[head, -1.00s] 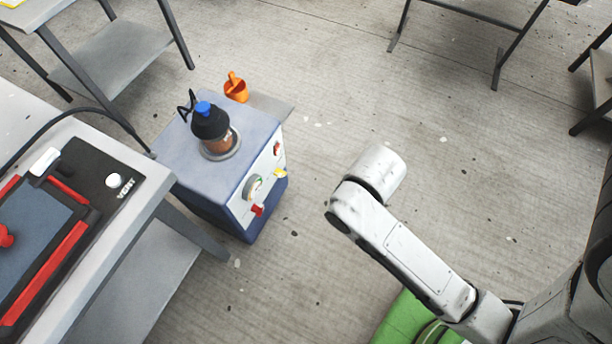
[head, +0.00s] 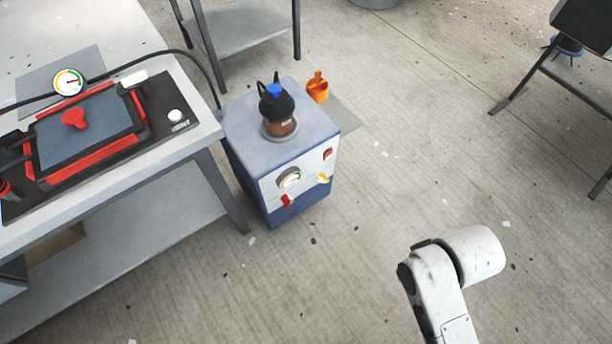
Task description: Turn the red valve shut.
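A small red valve handle (head: 287,201) sits low on the front of a blue-grey cabinet (head: 285,160), below a round gauge (head: 289,178). The handle looks roughly upright and slightly tilted; whether the valve is open or shut I cannot tell at this size. A yellow handle (head: 324,178) is to its right. Part of my white arm shows at the lower right, well apart from the cabinet. My gripper is not in view.
A grey table (head: 205,130) on the left bears a mould with red bars, a red knob (head: 74,118) and a gauge (head: 69,82). Floor in front of the cabinet is clear.

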